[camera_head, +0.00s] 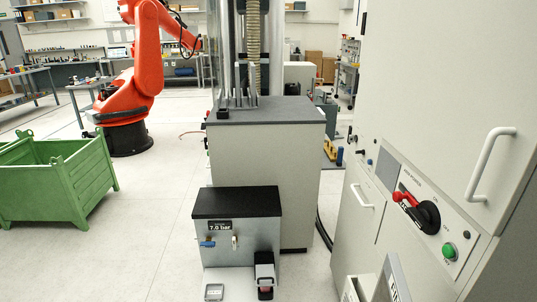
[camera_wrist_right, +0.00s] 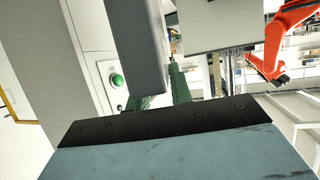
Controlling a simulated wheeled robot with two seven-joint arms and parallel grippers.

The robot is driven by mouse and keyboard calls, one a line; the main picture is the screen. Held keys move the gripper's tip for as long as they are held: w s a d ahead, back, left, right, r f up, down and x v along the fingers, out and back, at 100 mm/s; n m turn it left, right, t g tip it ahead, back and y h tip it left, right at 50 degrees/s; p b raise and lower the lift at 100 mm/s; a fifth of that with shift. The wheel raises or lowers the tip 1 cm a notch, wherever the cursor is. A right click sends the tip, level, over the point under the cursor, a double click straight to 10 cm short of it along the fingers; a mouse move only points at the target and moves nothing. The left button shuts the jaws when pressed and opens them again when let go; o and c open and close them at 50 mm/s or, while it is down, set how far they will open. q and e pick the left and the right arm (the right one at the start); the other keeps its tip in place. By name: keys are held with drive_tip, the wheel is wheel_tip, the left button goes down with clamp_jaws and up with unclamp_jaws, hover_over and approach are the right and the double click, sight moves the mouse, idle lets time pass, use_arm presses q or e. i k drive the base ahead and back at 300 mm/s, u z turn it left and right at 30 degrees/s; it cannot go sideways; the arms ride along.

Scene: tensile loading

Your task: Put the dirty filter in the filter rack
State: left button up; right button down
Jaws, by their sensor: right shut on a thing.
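My right gripper (camera_wrist_right: 160,128) shows close up in the right wrist view, with a black strip and a scuffed blue-grey surface at the bottom. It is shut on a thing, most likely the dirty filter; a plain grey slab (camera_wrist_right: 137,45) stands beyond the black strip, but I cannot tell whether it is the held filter. Neither gripper shows in the head view. A pale open-topped box with partly cut-off lettering (camera_head: 393,285), possibly the filter rack, stands at the bottom edge of the head view. Its inside is mostly hidden.
A grey control cabinet (camera_head: 360,225) with a red-handled switch (camera_head: 410,205) and a green button (camera_head: 449,251) fills the right. A black-topped unit reading 7.0 bar (camera_head: 237,240) stands centrally. A green crate (camera_head: 50,185) is at the left, with clear floor between.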

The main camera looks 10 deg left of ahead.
sight(224, 103)
drive_tip(key=u, duration=1.75)
drive_tip(key=i, duration=4.75)
drive_tip(key=z, duration=1.6)
